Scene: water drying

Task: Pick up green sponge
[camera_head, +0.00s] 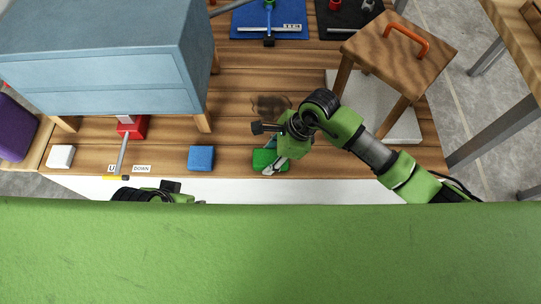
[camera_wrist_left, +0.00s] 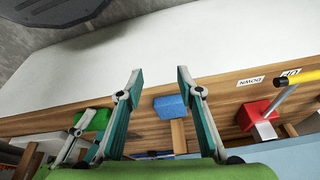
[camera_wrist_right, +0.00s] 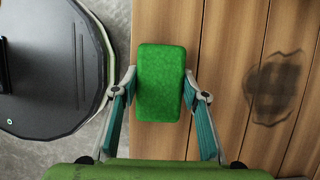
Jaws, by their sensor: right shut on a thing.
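The green sponge (camera_head: 259,158) is at the front edge of the wooden table in the head view. In the right wrist view the sponge (camera_wrist_right: 161,75) stands between the two fingers of my right gripper (camera_wrist_right: 161,95). My right gripper (camera_head: 276,161) is shut on the sponge, with a finger on each long side. I cannot tell whether the sponge is clear of the tabletop. My left gripper (camera_wrist_left: 160,74) is open and empty in the left wrist view. The left arm is mostly hidden behind my green body in the head view.
A blue sponge (camera_head: 201,158) and a white sponge (camera_head: 61,157) lie along the front edge. A dark wet stain (camera_head: 271,105) marks the boards. A blue-grey cabinet (camera_head: 100,60) stands left, a wooden stool (camera_head: 398,55) right, a red-based lever (camera_head: 131,127) in front of the cabinet.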

